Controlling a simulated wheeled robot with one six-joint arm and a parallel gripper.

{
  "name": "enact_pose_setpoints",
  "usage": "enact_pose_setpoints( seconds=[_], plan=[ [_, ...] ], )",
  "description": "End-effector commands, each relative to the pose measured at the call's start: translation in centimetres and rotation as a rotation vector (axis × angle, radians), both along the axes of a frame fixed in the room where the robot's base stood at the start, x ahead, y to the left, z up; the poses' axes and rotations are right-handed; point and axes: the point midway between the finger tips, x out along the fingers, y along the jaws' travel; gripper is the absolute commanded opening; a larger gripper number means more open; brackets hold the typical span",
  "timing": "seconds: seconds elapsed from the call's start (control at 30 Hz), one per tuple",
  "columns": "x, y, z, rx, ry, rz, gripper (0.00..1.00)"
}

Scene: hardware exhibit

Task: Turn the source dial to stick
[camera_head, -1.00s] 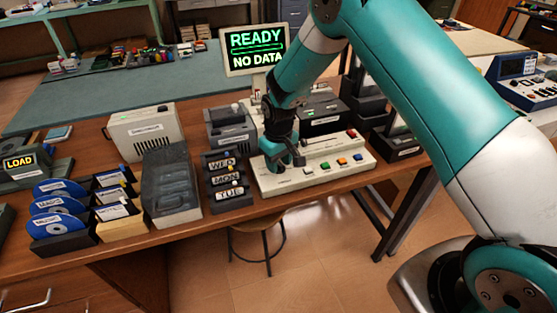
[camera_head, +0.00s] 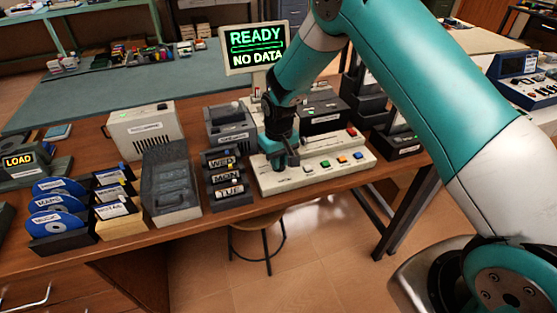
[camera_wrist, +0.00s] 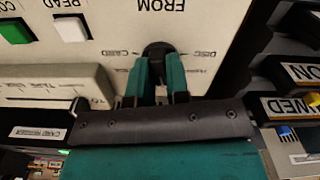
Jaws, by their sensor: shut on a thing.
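The source dial (camera_wrist: 157,48) is a black knob on the cream panel (camera_wrist: 225,20), beneath the upside-down word FROM in the wrist view. Small labels flank it; one at left seems to read CARD and one at right DISC. I cannot make out a stick label or which one the dial points to. My gripper (camera_wrist: 158,68) is shut on the dial, with a teal finger on each side. In the head view my gripper (camera_head: 284,164) is at the left end of the cream console (camera_head: 318,176) and hides the dial.
The console has coloured buttons (camera_head: 341,159) to the right. A screen (camera_head: 255,47) behind reads READY, NO DATA. A rack of day-labelled pieces (camera_head: 224,176) stands close on the left. Blue discs (camera_head: 56,204) and a grey box (camera_head: 170,182) are farther left.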

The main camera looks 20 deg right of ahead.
Motion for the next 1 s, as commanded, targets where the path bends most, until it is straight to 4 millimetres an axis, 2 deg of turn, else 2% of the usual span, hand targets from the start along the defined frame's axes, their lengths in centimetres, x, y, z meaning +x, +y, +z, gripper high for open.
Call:
enact_pose_setpoints(
  seconds=[1.0],
  plan=[
    [0.01,-0.04,0.04,0.0,0.0,-0.934,0.0]
  ],
)
